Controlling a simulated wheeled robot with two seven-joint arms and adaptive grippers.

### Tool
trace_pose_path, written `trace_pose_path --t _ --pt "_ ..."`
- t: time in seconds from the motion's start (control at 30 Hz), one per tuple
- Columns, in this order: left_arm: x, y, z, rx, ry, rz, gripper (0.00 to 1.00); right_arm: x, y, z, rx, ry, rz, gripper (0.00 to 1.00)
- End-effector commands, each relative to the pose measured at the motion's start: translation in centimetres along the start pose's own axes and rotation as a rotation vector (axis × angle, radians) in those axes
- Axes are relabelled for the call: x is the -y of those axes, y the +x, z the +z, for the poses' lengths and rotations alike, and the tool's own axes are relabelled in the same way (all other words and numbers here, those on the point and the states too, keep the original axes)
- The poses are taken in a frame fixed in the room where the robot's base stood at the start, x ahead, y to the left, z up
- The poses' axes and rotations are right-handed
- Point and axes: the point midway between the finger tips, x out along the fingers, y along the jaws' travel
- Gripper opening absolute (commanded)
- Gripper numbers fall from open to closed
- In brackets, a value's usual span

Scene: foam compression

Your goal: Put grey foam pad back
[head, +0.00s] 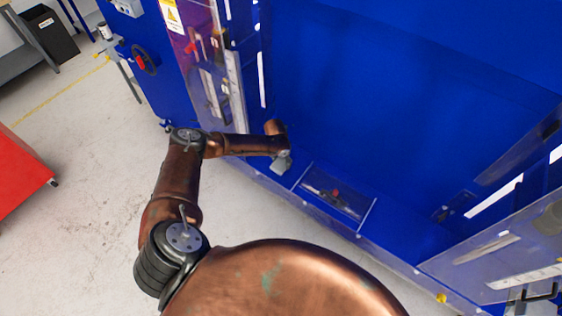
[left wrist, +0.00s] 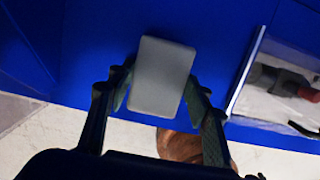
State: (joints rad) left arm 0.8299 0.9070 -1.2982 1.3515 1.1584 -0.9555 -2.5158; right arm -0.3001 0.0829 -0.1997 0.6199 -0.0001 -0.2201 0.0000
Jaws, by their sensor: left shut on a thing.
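The grey foam pad (left wrist: 161,76) is a flat rounded rectangle. In the left wrist view it sits between the two fingers of my left gripper (left wrist: 161,90), which is shut on it. In the head view the grey pad (head: 281,164) shows small at the end of my left arm, over the near edge of the blue machine, left of the framed recess. I cannot tell whether the pad touches the blue surface below it. My right gripper is not in view.
The blue machine (head: 360,100) has a transparent door panel (head: 215,80) at left and another (head: 500,240) at right. A framed recess (head: 336,192) with a red and black part lies right of the pad. A red cabinet (head: 18,175) stands at far left.

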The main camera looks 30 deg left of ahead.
Motion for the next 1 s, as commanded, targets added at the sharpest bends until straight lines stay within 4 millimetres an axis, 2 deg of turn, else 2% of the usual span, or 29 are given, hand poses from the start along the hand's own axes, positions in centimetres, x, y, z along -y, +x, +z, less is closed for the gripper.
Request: trace_pose_path --t 0.27,0.3,0.53,0.83,1.0 --pt "0.0 0.2 -0.1 0.0 0.0 0.0 0.27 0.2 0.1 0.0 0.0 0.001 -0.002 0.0" --pt "0.0 0.2 -0.1 -0.001 0.0 0.0 0.47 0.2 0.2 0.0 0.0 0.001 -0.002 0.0" --pt "0.0 0.2 -0.1 0.0 0.0 0.0 0.63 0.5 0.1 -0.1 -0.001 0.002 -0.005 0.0" --pt "0.0 0.0 0.0 0.0 0.0 0.0 0.64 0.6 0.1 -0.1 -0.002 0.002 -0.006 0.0" --pt "-0.1 -1.5 0.0 0.001 -0.001 0.0 0.64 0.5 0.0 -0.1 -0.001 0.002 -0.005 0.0"
